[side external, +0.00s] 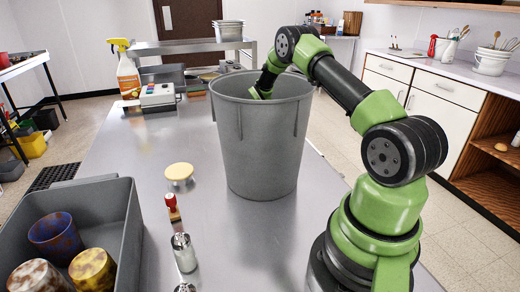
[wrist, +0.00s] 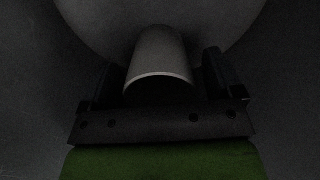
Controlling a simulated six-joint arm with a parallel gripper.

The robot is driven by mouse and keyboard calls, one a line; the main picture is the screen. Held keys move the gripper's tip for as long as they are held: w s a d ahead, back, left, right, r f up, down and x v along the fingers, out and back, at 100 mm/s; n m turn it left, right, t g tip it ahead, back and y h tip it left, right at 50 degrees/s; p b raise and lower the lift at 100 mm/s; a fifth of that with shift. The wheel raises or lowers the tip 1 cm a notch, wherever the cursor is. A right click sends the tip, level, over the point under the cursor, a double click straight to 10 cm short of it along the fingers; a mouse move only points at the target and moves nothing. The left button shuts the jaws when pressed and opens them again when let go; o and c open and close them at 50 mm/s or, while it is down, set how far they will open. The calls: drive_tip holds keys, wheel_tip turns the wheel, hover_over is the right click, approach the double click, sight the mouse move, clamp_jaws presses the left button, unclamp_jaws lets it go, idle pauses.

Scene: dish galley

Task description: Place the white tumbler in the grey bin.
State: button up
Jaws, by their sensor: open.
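The grey bin (side external: 255,140) stands upright on the metal table. My arm reaches over its rim, and my gripper is down inside it, hidden by the bin's wall in the side view. In the dark wrist view my gripper (wrist: 165,90) is open, with one finger on each side of the white tumbler (wrist: 160,55). The tumbler lies on its side inside the bin, its open mouth toward my gripper. I cannot tell whether a finger touches it. The tumbler is hidden in the side view.
A grey tub (side external: 125,215) with several patterned cups stands at the front left. A red-handled stamp (side external: 172,207), a shaker (side external: 183,252) and a yellow-topped round thing (side external: 179,172) stand between tub and bin. A spray bottle (side external: 127,75) and a label device (side external: 158,96) stand farther back.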

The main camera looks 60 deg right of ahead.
wheel_tip(320, 180, up, 12)
drive_tip(key=shift+r, duration=0.15)
idle(0.3)
idle(0.4)
